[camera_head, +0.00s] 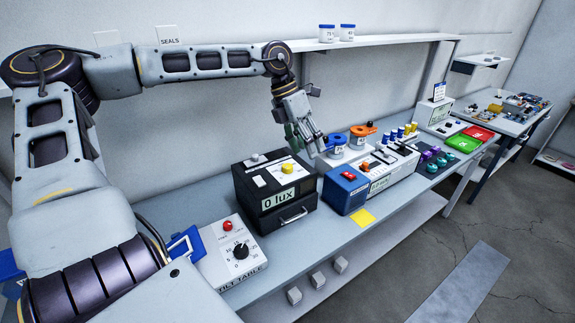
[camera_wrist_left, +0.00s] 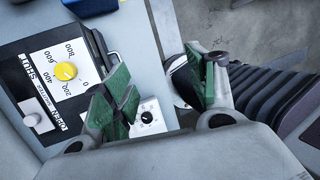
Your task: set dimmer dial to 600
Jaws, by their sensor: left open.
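The dimmer dial is a yellow knob (camera_head: 287,168) on top of a black box (camera_head: 272,208) whose display reads "0 lux". In the left wrist view the yellow knob (camera_wrist_left: 66,71) sits on a white plate marked 0 to 800. Its pointer is too small to read surely. My left gripper (camera_head: 308,140) hangs above and beyond the box, a little right of the knob, touching nothing. In the left wrist view its green-padded fingers (camera_wrist_left: 160,90) are wide apart and empty, with the knob to their left. My right gripper is not in view.
A white tilt-table unit (camera_head: 222,262) with a black knob stands left of the box. The box also carries a shutter switch (camera_wrist_left: 32,120) beside the dial. Jars stand behind.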

